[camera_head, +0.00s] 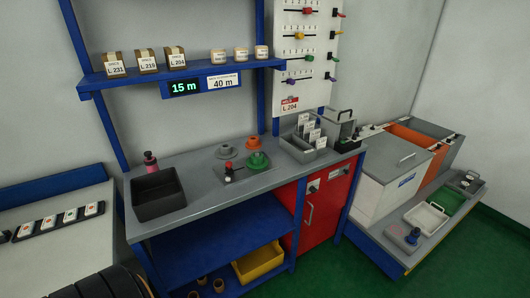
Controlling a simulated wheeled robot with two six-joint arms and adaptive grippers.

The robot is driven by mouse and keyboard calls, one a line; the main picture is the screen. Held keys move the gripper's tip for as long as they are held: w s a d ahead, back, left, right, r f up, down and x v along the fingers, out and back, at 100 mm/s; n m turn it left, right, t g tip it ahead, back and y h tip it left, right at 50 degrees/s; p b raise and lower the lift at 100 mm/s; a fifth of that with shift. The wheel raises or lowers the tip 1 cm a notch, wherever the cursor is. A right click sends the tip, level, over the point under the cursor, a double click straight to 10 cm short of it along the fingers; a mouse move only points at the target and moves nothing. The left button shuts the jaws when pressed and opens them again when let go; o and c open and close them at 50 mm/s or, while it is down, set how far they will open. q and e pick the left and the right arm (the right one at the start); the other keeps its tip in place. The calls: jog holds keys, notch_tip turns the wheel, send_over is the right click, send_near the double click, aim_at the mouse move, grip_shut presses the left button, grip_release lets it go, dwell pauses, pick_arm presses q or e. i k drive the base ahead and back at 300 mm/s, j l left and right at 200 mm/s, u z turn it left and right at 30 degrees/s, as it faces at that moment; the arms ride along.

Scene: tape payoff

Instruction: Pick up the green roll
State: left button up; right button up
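A green round piece (258,161), likely the green roll, sits on a grey plate (232,176) on the grey workbench top. It looks like a low disc with a raised centre. A grey round piece (226,152) sits behind it to the left, and a small red-knobbed part (228,168) is in front to the left. Nothing is holding the green piece. Neither of my grippers shows in this view, so their state cannot be seen.
A dark open bin (158,195) and a pink-capped bottle (150,160) stand on the bench's left. A grey card holder (302,148) stands at its right. A blue shelf (190,74) with boxes and a "15 m" display (186,88) hangs above. The bench's front middle is clear.

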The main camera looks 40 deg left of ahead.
aim_at(261, 162)
jog(key=i+j+u, duration=0.15)
jog(key=u, duration=0.25)
jog(key=i+u, duration=0.65)
jog(key=u, duration=0.15)
jog(key=i+l+u, duration=0.15)
jog(key=u, duration=0.25)
jog(key=i+l, duration=0.05)
jog(key=i, duration=0.05)
